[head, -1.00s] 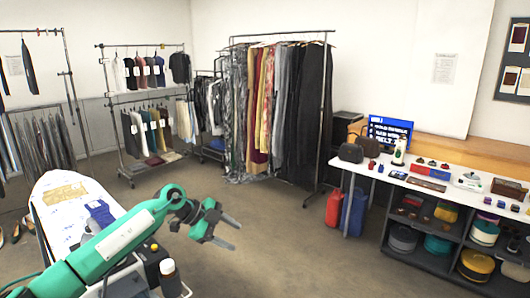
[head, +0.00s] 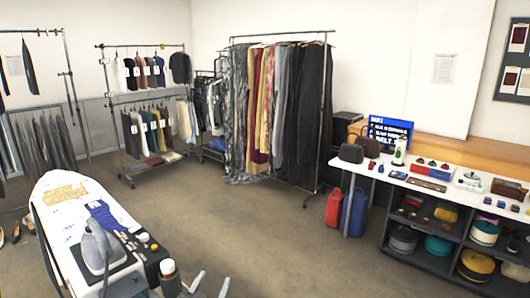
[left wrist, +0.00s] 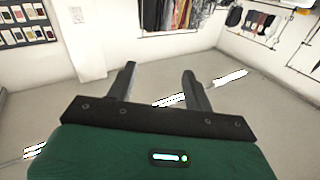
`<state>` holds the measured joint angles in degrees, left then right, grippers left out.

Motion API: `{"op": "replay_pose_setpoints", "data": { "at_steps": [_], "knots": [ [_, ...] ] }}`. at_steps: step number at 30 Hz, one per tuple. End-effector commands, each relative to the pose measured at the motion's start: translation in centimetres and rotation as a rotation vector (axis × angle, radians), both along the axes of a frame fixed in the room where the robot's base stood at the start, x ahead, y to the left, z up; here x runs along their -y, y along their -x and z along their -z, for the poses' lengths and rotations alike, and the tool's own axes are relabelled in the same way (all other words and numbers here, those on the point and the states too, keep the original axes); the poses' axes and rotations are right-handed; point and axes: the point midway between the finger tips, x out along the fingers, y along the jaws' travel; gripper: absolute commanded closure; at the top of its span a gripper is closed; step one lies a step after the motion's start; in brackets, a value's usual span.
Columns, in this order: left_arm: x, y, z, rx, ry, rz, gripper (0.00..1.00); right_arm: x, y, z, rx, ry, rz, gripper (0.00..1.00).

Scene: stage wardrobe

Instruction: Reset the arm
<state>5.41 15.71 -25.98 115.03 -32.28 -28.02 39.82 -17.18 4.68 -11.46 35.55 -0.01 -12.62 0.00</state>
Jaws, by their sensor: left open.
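My left gripper (head: 208,284) shows only by its grey fingertips at the bottom edge of the head view, to the right of the ironing board. In the left wrist view its two dark fingers (left wrist: 160,88) stand apart with nothing between them, only grey floor beyond. It is open and empty. The rest of my left arm is out of the head view. My right gripper is in neither view.
An ironing board (head: 60,205) with an iron (head: 97,245) and a blue cloth (head: 102,214) stands at lower left. A white table (head: 450,190) with bags and small items is at right. Clothes racks (head: 280,110) stand behind. The middle floor (head: 270,230) is clear.

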Motion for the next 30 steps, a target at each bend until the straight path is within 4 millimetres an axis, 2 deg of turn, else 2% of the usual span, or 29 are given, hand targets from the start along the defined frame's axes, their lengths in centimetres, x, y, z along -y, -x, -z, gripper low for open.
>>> {"op": "replay_pose_setpoints", "data": {
  "at_steps": [1,5,6,9,12,18,27,30],
  "knots": [
    [-1.3,1.6,1.9,-0.085,0.008,-0.053,0.48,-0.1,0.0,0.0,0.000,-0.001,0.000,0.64],
    [-4.5,6.2,6.8,-0.329,-0.008,-0.166,0.48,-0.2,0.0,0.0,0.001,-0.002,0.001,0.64],
    [-5.4,7.9,8.3,-0.408,-0.016,-0.190,0.48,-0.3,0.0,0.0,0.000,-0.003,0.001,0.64],
    [-7.2,12.7,11.6,-0.608,-0.045,-0.227,0.48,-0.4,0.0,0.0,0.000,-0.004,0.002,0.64],
    [-8.3,17.4,14.0,-0.787,-0.075,-0.234,0.48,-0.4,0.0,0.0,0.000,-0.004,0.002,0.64],
    [-9.4,24.7,16.4,-1.039,-0.126,-0.200,0.48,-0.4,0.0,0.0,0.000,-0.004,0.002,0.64],
    [-9.9,33.3,17.4,-1.303,-0.177,-0.108,0.48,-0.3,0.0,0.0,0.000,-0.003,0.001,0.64],
    [-9.8,32.6,20.0,-1.313,-0.183,-0.104,0.48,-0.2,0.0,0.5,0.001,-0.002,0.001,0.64]
  ]
}}
